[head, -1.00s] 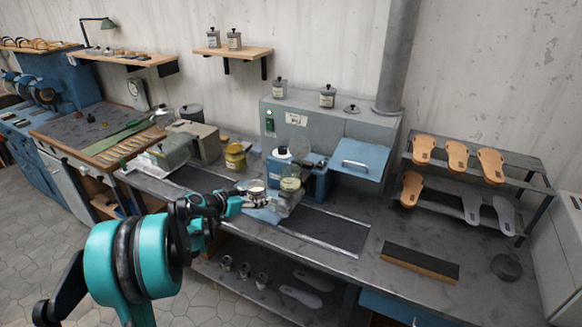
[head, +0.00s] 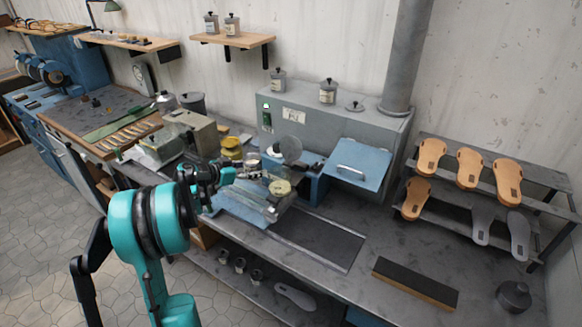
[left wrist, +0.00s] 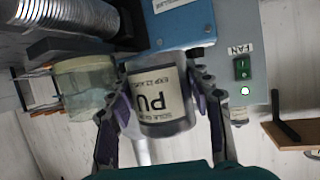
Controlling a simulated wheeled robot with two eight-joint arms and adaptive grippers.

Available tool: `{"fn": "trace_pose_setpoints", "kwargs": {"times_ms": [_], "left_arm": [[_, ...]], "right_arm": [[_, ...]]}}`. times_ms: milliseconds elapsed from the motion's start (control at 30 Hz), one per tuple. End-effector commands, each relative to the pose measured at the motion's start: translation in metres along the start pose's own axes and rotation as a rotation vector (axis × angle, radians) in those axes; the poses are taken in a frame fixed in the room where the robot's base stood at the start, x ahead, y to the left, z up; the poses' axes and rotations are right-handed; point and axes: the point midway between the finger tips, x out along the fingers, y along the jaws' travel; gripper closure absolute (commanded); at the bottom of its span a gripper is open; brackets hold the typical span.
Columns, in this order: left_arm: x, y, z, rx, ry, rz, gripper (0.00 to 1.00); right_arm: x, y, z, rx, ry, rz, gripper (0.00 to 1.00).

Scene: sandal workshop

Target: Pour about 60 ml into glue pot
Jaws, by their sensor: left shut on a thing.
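In the head view the held container is mostly hidden by the gripper. A glass pot with pale yellowish contents (head: 280,188) stands just right of the gripper on the bench. A pot of pale greenish liquid, likely the same one, shows left of the held container in the left wrist view (left wrist: 85,88). I cannot tell whether the two touch. My right gripper is not in view.
A blue machine (head: 312,188) stands behind the pot, with a grey fan box (head: 300,135) beyond. A yellow pot (head: 231,153) is behind the gripper. A sandal rack (head: 480,190) and a dark block (head: 415,283) are at the right. The bench front right of the pot is clear.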

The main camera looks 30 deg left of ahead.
Motion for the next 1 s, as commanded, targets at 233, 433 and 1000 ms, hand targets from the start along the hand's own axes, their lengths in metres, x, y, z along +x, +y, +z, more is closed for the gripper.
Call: {"fn": "trace_pose_setpoints", "kwargs": {"times_ms": [233,433,1000], "left_arm": [[0.0,0.0,0.0,-0.001,0.001,-0.001,0.95],[-0.002,0.001,-0.005,0.005,-0.002,-0.003,0.95],[-0.023,0.018,-0.068,0.242,-0.085,-0.098,0.95]], "right_arm": [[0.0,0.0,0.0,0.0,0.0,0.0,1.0],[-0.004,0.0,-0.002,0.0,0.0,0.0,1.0],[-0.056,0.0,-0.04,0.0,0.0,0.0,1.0]]}}
